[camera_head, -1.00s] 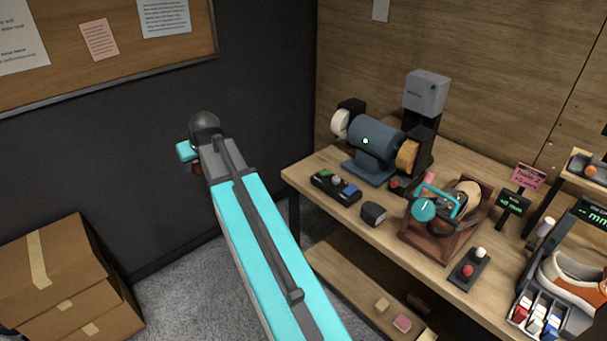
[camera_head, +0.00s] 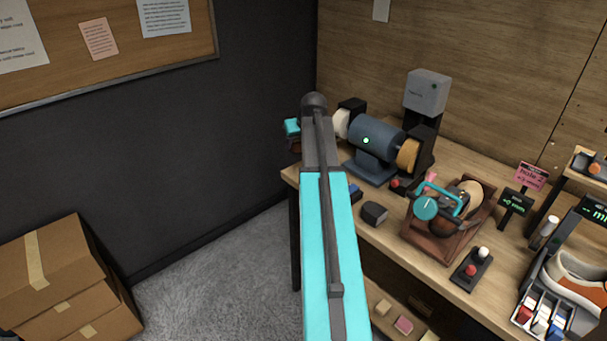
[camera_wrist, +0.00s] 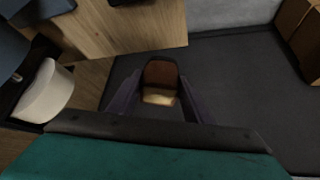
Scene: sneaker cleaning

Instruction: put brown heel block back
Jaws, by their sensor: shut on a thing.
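The brown heel block (camera_wrist: 160,75) shows in the wrist view between the two fingers of my gripper (camera_wrist: 158,97), with a pale face at its lower end. My gripper is shut on it and holds it in the air. In the head view my gripper (camera_head: 293,130) is mostly hidden behind my turquoise arm, left of the blue bench grinder (camera_head: 375,137). Only a small brown bit of the block shows there. The wooden workbench (camera_head: 455,160) stands to the right.
The grinder's white wheel (camera_wrist: 45,92) is close on the left in the wrist view. A dark block (camera_head: 374,213), a wooden holder (camera_head: 437,245) and a button box (camera_head: 470,270) stand on the bench. Cardboard boxes (camera_head: 60,265) are at lower left, with open floor between.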

